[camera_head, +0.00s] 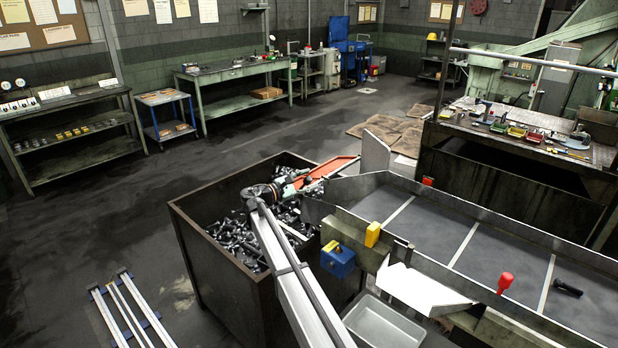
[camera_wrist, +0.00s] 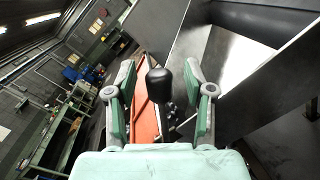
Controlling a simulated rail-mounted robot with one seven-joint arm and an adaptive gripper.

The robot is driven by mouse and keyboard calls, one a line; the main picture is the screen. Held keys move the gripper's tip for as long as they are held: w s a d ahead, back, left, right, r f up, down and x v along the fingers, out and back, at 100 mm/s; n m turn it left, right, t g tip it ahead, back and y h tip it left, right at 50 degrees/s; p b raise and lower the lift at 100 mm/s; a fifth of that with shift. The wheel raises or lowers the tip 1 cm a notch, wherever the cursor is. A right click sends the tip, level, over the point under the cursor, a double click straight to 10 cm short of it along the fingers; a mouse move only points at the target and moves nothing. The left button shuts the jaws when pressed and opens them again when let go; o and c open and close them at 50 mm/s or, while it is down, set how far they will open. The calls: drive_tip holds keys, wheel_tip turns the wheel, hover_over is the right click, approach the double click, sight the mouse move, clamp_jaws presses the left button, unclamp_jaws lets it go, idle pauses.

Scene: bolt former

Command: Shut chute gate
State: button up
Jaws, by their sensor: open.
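An orange-red plate (camera_head: 332,168) sticks out over the far right corner of the bolt bin, beside the chute. It also shows in the wrist view (camera_wrist: 143,112). I cannot tell whether it is the chute gate. A black rounded knob (camera_wrist: 158,84) stands between my fingers in the wrist view; contact cannot be made out. My gripper (camera_head: 304,181) is open over the bin's far side, near the orange plate, and its two green fingers flank the knob in the wrist view (camera_wrist: 158,74). The grey chute (camera_head: 430,225) lies to the right. The knob is not clear in the head view.
The dark bin (camera_head: 228,262) full of bolts stands under my arm. A grey upright plate (camera_head: 375,153) rises at the chute's far side. A blue box (camera_head: 338,262), yellow block (camera_head: 372,234) and red knob (camera_head: 505,281) line the chute's near edge. Floor at left is mostly clear.

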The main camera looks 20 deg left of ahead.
drive_tip(key=shift+w+d, duration=0.2)
drive_tip(key=shift+w, duration=0.15)
clamp_jaws()
drive_tip(key=shift+w+r, duration=0.1)
